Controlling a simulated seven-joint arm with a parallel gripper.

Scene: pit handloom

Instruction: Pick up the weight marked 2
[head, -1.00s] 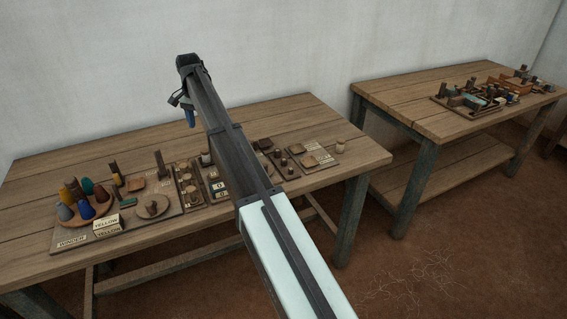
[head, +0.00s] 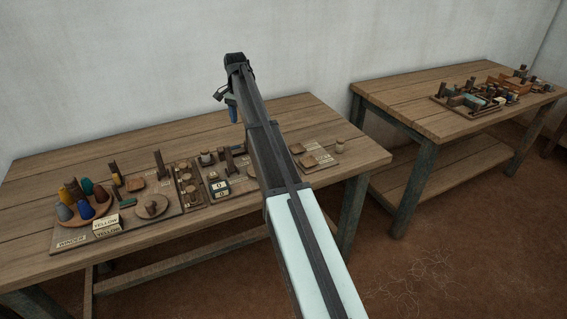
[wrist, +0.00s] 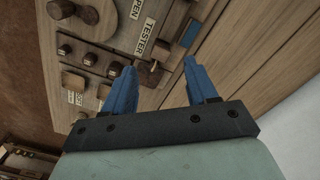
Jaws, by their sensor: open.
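My gripper (wrist: 157,65) is open, with its two blue fingers apart and nothing seen held between them. In the wrist view it hangs over a wooden board (wrist: 128,42) with a label reading TESTER. A row of small dark knob-like pieces, which may be the weights, lies left of the fingers; one dark piece (wrist: 64,50) is at the row's left end. No 2 can be read on any of them. In the head view my gripper (head: 232,108) is raised above the back of the near table (head: 60,170); my arm hides part of the boards.
A second table (head: 400,92) with a loaded tray is farther right. The table's front left is clear.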

